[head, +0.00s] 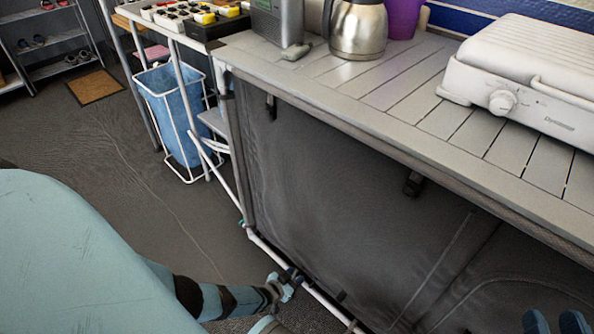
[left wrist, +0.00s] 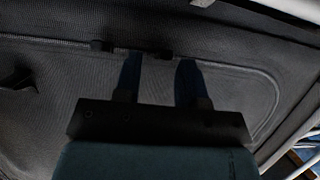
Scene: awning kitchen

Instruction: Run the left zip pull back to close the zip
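A grey fabric panel (head: 330,190) hangs below the counter. In the left wrist view, a pale zip line (left wrist: 225,65) runs across the fabric (left wrist: 50,110) and curves down at the right. Two small dark pieces sit on it, one (left wrist: 102,45) left of my fingers and one (left wrist: 165,55) between the fingertips; I cannot tell which is the left zip pull. My left gripper (left wrist: 160,62) is open, its fingers apart at the zip line; contact is unclear. In the head view it (head: 287,281) is low by the panel's bottom edge. My right gripper (head: 554,322) is open at the bottom right.
The slatted counter (head: 400,100) carries a white grill (head: 530,75) and a steel jug (head: 358,28). A pale frame rail (head: 270,250) runs along the panel's bottom. A blue bin (head: 175,110) stands left of the panel. Open floor (head: 110,165) lies further left.

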